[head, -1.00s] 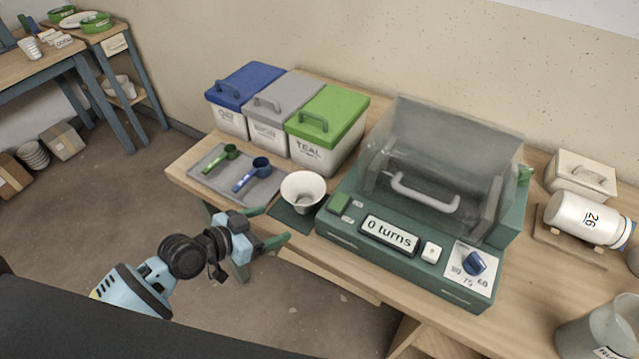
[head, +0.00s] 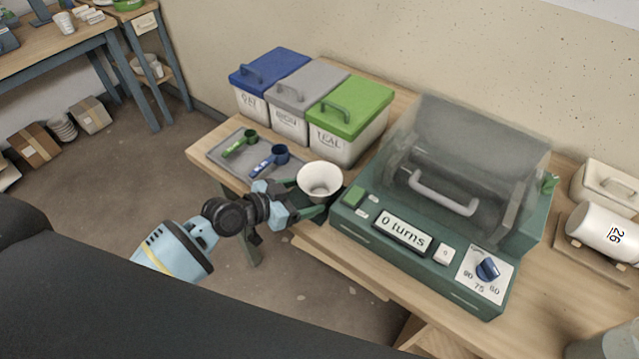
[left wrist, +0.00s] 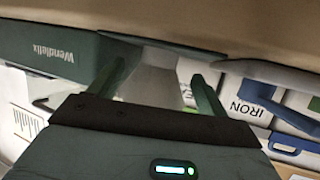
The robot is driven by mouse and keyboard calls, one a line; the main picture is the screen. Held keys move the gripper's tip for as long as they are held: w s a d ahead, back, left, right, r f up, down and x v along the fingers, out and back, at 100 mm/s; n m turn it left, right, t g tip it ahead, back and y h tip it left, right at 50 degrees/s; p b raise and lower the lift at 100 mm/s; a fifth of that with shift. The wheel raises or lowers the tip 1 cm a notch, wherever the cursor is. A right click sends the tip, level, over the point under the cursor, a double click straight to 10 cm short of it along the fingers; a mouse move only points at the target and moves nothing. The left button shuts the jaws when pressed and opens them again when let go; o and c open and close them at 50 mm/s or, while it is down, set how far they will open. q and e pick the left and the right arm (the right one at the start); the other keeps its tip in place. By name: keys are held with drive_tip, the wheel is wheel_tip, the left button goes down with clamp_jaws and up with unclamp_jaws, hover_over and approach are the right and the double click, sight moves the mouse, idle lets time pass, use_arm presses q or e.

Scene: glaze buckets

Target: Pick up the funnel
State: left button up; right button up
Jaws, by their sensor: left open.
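The funnel (head: 320,178) is a white flared cup standing upright at the bench's front edge, left of the green machine. My left gripper (head: 312,205) is open at the funnel's near side, with its fingers low against it. In the left wrist view the pale funnel (left wrist: 152,82) shows between the two green fingers, with a gap to the finger on the right. Contact with the finger on the left cannot be told. The funnel's lower part is hidden by the gripper in the head view. My right gripper is not in view.
The green machine (head: 402,232) with a clear hood stands close right of the funnel. A grey tray (head: 222,160) with a green scoop (head: 240,143) and a blue scoop (head: 270,160) lies left. Lidded bins, the nearest green-topped (head: 350,110), stand behind.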

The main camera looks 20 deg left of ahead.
use_arm(q)
drive_tip(key=shift+x, duration=1.95)
drive_tip(key=c, duration=1.2)
